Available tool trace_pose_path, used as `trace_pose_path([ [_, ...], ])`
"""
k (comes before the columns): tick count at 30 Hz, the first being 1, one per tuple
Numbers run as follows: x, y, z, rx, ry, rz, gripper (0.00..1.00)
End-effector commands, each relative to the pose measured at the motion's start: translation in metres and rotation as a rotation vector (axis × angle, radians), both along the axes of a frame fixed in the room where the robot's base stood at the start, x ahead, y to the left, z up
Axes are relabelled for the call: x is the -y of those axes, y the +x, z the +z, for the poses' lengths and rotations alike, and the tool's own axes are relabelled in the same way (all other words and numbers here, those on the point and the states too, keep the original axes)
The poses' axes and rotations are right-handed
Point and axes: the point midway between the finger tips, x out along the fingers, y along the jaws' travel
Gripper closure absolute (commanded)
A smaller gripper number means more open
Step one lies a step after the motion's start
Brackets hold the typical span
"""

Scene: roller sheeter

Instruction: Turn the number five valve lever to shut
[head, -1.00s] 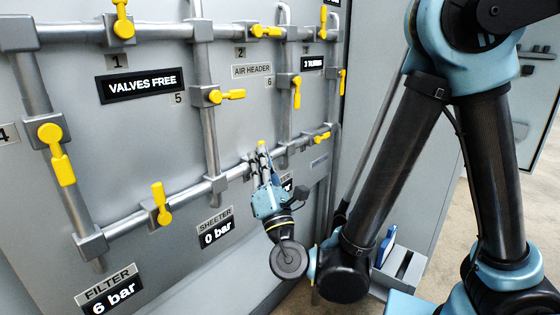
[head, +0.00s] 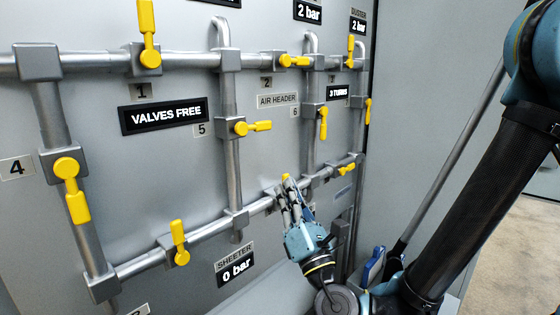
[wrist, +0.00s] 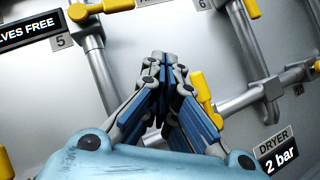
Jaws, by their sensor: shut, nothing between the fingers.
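The number five valve (head: 240,128) is on a vertical grey pipe, beside the label 5 (head: 201,130). Its yellow lever (head: 259,126) points right, across the pipe. In the wrist view its yellow hub (wrist: 77,12) and lever (wrist: 116,5) show at the top edge, beside the label 5 (wrist: 62,41). My gripper (head: 284,180) is below and right of this lever, in front of the lower pipe, apart from the lever. Its fingers are shut and empty, with tips together (wrist: 161,58) in the wrist view.
A yellow lever (wrist: 203,97) stands just right of my fingers in the wrist view. The lower pipe (head: 200,230) runs behind my gripper. Several other yellow-levered valves surround the area. The panel between valve five and my gripper looks clear. A sign reads VALVES FREE (head: 163,116).

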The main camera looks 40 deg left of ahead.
Motion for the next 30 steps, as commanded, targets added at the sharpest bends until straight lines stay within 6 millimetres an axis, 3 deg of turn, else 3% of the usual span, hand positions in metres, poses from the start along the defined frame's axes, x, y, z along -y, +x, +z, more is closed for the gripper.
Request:
trace_pose_path([
  [12,0.012,0.002,0.029,0.241,-0.256,0.081,1.0],
  [23,0.037,-0.001,0.03,0.424,-0.408,0.158,1.0],
  [30,0.039,-0.003,0.029,0.459,-0.432,0.175,1.0],
])
